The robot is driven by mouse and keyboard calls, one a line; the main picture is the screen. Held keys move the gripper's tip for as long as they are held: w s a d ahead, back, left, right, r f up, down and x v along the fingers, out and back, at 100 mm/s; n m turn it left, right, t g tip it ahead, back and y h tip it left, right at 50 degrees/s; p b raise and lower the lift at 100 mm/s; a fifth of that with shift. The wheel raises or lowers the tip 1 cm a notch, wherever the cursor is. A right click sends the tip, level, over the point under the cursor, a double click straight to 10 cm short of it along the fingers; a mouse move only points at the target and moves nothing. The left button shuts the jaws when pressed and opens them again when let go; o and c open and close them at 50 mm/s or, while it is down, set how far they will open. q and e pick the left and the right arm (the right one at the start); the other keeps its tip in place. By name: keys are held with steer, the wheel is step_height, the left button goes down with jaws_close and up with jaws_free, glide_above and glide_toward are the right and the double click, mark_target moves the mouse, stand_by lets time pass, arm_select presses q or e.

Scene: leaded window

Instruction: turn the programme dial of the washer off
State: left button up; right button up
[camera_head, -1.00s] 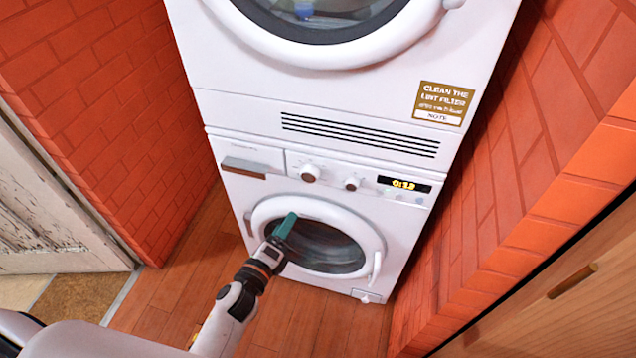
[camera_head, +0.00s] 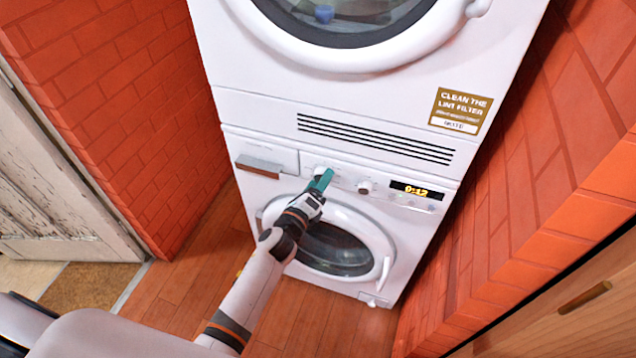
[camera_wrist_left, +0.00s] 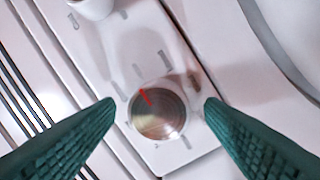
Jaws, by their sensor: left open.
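The white washer (camera_head: 240,192) stands below a white dryer (camera_head: 255,110). Its programme dial (camera_head: 321,173) is on the control panel, partly hidden by my left gripper (camera_head: 321,180) in the head view. In the left wrist view the round dial (camera_wrist_left: 158,113) has a shiny face and a red pointer line towards its upper left, with marks around it. The open teal fingers of my left gripper (camera_wrist_left: 160,115) stand on either side of the dial, with visible gaps. I cannot tell whether the fingertips reach its depth. My right gripper is not in view.
A second, smaller knob (camera_head: 365,187) and a lit display (camera_head: 416,190) sit to the right of the dial. The detergent drawer (camera_head: 262,163) is to its left. Brick walls (camera_head: 110,115) close in both sides.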

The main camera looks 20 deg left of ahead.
arm_select(q)
steer(key=c, duration=1)
steer(key=shift+o, duration=0.2)
steer(key=shift+f+n, duration=0.1)
steer(key=shift+n, duration=0.4)
steer(key=shift+d+n+t+y+b, duration=0.1)
steer(key=shift+n+t+y+b, duration=0.2)
steer(key=shift+n, duration=2.75)
steer(key=shift+d+n+t+y+b, duration=0.1)
steer(key=shift+n+t+y+b, duration=0.25)
steer(key=shift+n, duration=2.65)
steer(key=shift+n+t+y+b, duration=0.15)
steer(key=shift+n+y, duration=0.3)
steer(key=shift+n, duration=2.6)
steer(key=shift+f, duration=0.1)
